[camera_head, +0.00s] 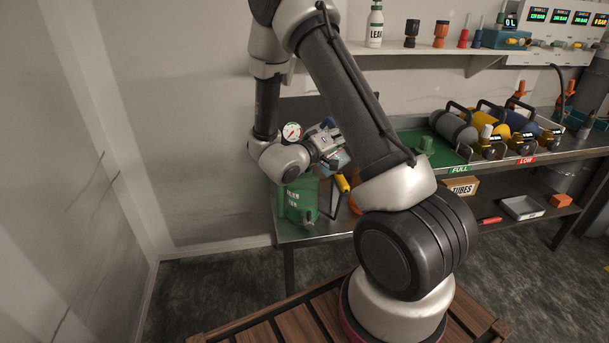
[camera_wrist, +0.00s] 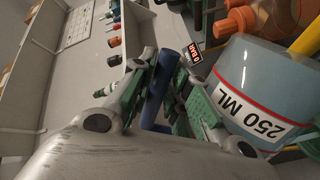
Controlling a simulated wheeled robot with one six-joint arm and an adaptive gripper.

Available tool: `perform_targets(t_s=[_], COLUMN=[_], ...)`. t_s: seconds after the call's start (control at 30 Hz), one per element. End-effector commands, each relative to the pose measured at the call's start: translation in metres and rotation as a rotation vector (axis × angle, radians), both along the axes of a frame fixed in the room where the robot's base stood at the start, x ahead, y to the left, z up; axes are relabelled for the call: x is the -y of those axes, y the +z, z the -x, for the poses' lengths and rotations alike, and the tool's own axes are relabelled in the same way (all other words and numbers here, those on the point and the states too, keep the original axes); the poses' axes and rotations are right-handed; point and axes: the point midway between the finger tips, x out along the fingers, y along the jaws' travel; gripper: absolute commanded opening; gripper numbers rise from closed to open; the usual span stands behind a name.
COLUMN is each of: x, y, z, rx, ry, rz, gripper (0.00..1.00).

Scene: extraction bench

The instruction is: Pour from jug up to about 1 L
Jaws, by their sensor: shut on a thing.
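My gripper (camera_head: 327,142) is above the left end of the bench. In the wrist view my gripper (camera_wrist: 158,88) has its green-padded fingers on either side of a blue bar, shut on it. The bar looks like the handle of the jug, a blue-grey vessel (camera_wrist: 250,80) with a red line and a "250 ML" label; the join is hidden. In the head view, part of the jug (camera_head: 338,158) shows below my gripper, mostly covered by the arm. A green container (camera_head: 297,200) with white lettering stands below and left of it. The liquid level is not visible.
A yellow cylinder (camera_head: 342,183) and an orange object (camera_head: 355,203) are close below my gripper, partly hidden by my arm. A round gauge (camera_head: 292,132) is just left of it. A shelf (camera_head: 440,52) with bottles is above.

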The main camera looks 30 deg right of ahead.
Motion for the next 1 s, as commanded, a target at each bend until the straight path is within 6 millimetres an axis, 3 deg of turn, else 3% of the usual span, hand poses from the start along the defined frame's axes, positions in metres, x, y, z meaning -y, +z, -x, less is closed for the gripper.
perform_targets(t_s=[1.0], x=[-0.0010], y=[0.0067], z=[-0.0036], rx=[-0.036], ry=[0.000], rz=[0.012], gripper=[0.00])
